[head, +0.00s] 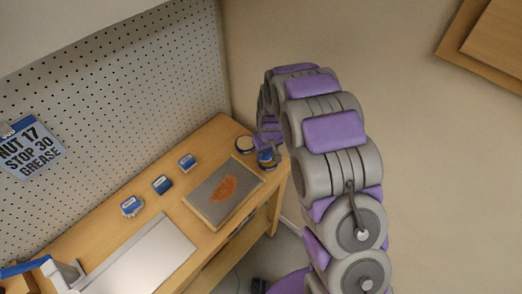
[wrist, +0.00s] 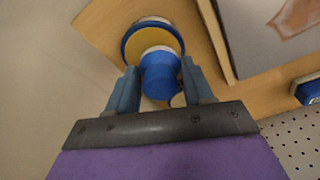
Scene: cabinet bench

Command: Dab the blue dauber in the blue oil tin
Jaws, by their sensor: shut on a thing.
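My gripper (wrist: 159,68) is shut on the blue dauber (wrist: 160,80), a short blue cylinder between the two fingers in the wrist view. The blue oil tin (wrist: 129,42), round with a blue rim and yellow inside, stands on the bench just beyond the dauber in that view. The dauber overlaps the tin's near edge. Its far end is hidden, so I cannot tell whether it touches the oil. In the head view the blue tin (head: 266,162) shows small at the bench's right end, and my arm partly hides the gripper.
A second round pale-topped tin (head: 245,146) stands close by, nearer the pegboard (head: 120,90). A framed grey panel with an orange patch (head: 205,200) lies beside the tins. Several small blue-labelled boxes (head: 162,185) line the back. The bench (head: 222,130) ends just right of the tins.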

